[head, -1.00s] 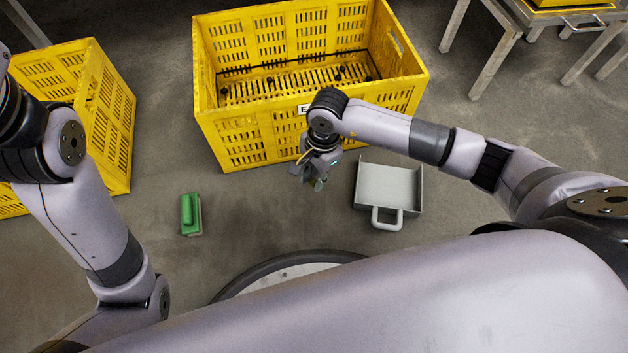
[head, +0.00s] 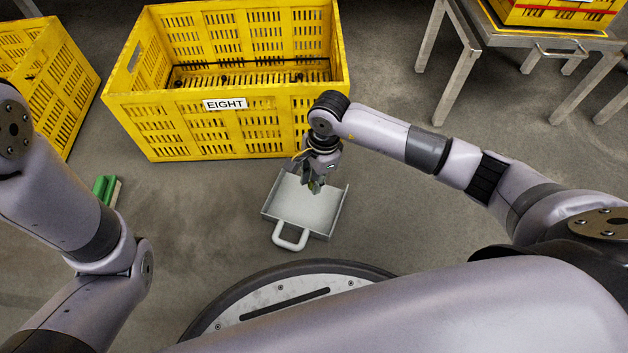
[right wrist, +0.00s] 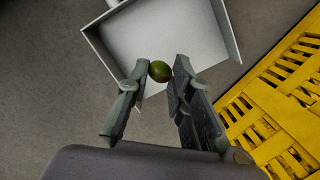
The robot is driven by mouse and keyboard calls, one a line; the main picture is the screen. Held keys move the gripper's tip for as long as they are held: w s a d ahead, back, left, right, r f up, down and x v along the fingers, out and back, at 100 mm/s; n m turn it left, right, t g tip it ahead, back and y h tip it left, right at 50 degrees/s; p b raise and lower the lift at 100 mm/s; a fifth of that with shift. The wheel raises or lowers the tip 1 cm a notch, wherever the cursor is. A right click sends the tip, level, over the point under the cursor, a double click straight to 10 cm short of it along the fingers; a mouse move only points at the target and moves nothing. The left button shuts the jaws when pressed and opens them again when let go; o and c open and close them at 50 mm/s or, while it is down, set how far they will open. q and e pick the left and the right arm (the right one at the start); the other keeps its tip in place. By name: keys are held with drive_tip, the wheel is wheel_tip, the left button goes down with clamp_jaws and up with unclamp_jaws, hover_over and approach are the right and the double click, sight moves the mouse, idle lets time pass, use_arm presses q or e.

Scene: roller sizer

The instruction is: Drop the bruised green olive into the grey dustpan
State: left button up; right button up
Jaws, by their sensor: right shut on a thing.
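The bruised green olive (right wrist: 160,71) is green with a brownish patch, held between the fingertips of my right gripper (right wrist: 160,80) in the right wrist view. In the head view my right gripper (head: 314,185) is over the back part of the grey dustpan (head: 309,208). The dustpan lies on the floor with its handle toward me, and its pan also shows behind the olive in the right wrist view (right wrist: 185,35). The height of the olive above the pan is hard to tell. My left arm is at the left of the head view, but its gripper is out of view.
A yellow crate labelled EIGHT (head: 225,125) stands just behind the dustpan. Another yellow crate (head: 60,85) is at the left. A green brush (head: 106,190) lies on the floor, partly hidden by my left arm. A metal table (head: 490,40) stands at the back right.

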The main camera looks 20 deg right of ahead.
drive_tip(key=b, duration=0.5)
hover_over(314, 204)
drive_tip(key=shift+a+f, duration=0.1)
drive_tip(key=shift+f, duration=2.95)
drive_tip(key=shift+r, duration=0.1)
drive_tip(key=o, duration=0.8)
drive_tip(key=shift+r, duration=0.1)
drive_tip(key=shift+r, duration=0.3)
wheel_tip(314, 204, up, 11)
drive_tip(key=d, duration=0.2)
drive_tip(key=shift+w+a, duration=0.1)
